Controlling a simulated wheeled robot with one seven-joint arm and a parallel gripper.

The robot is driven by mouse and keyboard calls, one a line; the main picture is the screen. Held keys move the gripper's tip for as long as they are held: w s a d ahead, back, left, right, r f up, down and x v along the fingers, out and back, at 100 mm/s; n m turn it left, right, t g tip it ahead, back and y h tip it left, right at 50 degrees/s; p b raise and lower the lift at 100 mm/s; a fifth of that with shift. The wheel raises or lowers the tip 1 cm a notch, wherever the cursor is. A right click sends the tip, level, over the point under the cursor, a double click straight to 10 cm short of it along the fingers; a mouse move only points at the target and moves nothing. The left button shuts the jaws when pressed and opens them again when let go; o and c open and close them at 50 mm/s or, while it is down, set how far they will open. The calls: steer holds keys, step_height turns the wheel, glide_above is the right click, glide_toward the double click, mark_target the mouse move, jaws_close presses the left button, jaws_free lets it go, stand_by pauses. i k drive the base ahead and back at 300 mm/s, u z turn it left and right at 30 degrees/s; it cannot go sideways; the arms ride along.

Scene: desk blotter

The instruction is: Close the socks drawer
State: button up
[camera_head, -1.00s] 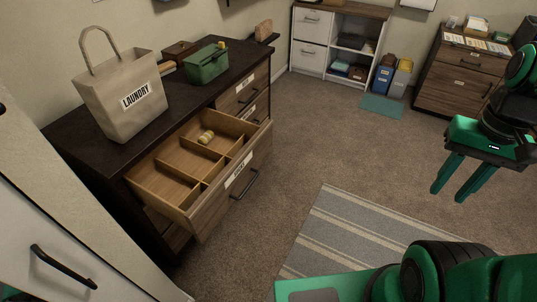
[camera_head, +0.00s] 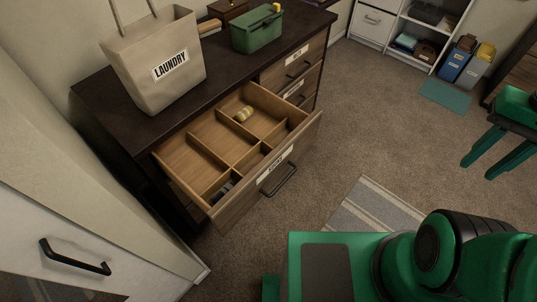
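The socks drawer (camera_head: 293,163) is pulled well out of the dark-topped dresser (camera_head: 128,124). Its front carries a white label, too slanted to read clearly, and a dark bar handle (camera_head: 279,180). Inside are wooden dividers, with a pale rolled pair of socks (camera_head: 244,114) in a back compartment and a dark grey item (camera_head: 222,191) in a front one. My green gripper (camera_head: 490,170) is at the right edge, well apart from the drawer, its two fingers pointing down with a gap between them and nothing held.
A laundry bag (camera_head: 152,58) and a green box (camera_head: 257,30) stand on the dresser. A white cabinet (camera_head: 70,235) is at the lower left. A striped rug (camera_head: 375,205) lies on the carpet, which is otherwise clear right of the drawer. White shelves (camera_head: 405,30) stand at the back.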

mark_target(216, 149)
steer(key=u, duration=0.3)
steer(key=i, duration=0.45)
steer(key=u, duration=0.1)
steer(key=k, duration=1.75)
steer(key=u, duration=0.7)
steer(key=i, duration=1)
steer(key=z, duration=0.05)
